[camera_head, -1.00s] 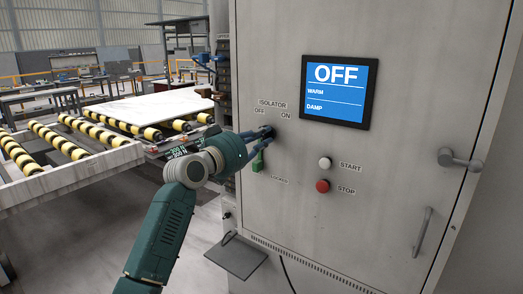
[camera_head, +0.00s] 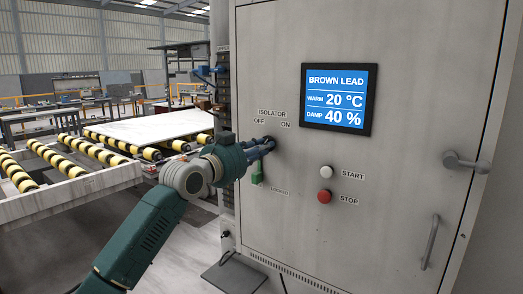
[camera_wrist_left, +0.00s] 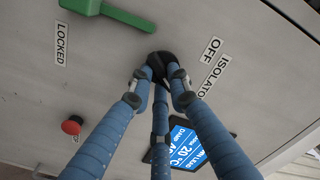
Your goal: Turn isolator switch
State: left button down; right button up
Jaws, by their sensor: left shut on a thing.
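The isolator switch is a dark knob (camera_wrist_left: 163,62) on the grey cabinet door, under the ISOLATOR label (camera_head: 272,113) with OFF and ON marks. My left gripper (camera_head: 268,143) reaches it from the left, and its blue fingers are shut around the knob. In the left wrist view the fingertips (camera_wrist_left: 162,75) close on the knob and hide most of it, so its exact angle is hard to tell. The cabinet screen (camera_head: 337,100) is lit blue and reads BROWN LEAD, WARM 20 °C, DAMP 40 %. My right gripper is not in view.
A green handle (camera_head: 257,174) by the LOCKED label is just below the gripper. A white START button (camera_head: 327,172) and red STOP button (camera_head: 324,196) are to the right. A door handle (camera_head: 466,162) sticks out farther right. A roller conveyor (camera_head: 60,188) stands left.

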pick_arm(q)
jog(key=shift+m, duration=0.5)
jog(key=c, duration=1.6)
grip_release()
jog(key=shift+c, duration=0.2)
jog(key=v, duration=1.2)
